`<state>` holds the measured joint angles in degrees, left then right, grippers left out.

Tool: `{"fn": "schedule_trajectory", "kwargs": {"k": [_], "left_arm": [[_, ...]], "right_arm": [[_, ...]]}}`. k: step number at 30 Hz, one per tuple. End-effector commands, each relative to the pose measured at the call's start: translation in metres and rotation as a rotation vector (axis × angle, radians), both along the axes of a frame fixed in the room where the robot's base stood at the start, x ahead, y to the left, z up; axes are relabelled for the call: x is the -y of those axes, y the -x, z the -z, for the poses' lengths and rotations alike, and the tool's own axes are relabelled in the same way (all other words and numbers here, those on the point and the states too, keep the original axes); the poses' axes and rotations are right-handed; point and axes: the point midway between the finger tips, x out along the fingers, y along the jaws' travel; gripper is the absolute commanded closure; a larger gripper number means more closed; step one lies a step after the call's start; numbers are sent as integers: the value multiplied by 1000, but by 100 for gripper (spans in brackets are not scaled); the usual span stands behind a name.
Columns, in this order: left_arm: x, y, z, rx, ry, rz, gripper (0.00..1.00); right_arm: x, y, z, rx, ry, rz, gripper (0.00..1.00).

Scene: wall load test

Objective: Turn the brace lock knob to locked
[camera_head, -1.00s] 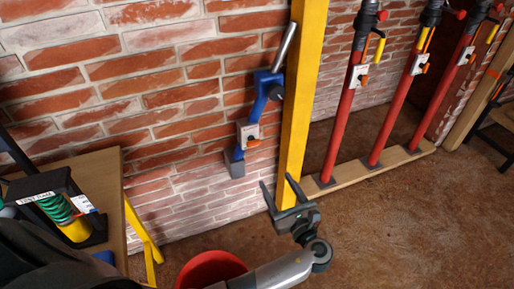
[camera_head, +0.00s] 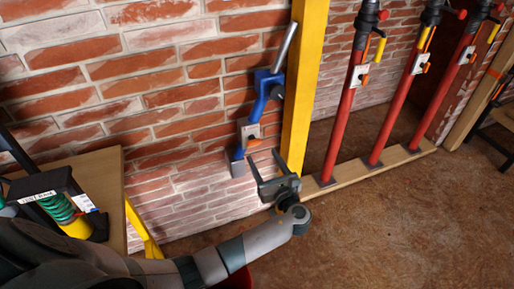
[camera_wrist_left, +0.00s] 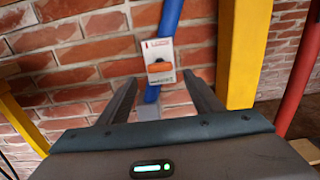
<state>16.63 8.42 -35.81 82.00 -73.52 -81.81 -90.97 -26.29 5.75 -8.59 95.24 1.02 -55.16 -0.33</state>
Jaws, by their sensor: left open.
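The brace lock knob is a small orange handle (camera_head: 254,142) on a white label plate, fixed to the blue brace (camera_head: 263,95) on the brick wall. In the left wrist view the orange knob (camera_wrist_left: 160,67) sits level across its plate, ahead of and between my fingers; the fine print is too small to read. My left gripper (camera_head: 264,165) is open and empty, just below and in front of the knob, with a gap to it. In the left wrist view its two fingers (camera_wrist_left: 163,92) stand either side of the blue brace's lower part. My right gripper does not show.
A yellow post (camera_head: 301,90) stands just right of the brace. Several red props (camera_head: 344,115) with similar orange handles stand on a wooden sill (camera_head: 400,157) further right. A wooden table (camera_head: 98,180) with a green spring device (camera_head: 60,207) is at left.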

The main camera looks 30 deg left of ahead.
Motion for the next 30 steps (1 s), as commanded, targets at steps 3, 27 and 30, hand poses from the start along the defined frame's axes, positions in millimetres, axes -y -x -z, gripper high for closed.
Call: {"fn": "schedule_trajectory", "kwargs": {"k": [3, 27, 30], "left_arm": [[-17, -15, -1, 0, -3, -2, 41], [-49, -43, 0, -1, 1, -1, 57], [-48, -43, 0, -1, 1, -1, 81]], "right_arm": [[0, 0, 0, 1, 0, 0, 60], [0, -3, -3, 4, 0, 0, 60], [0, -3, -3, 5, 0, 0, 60]]}}
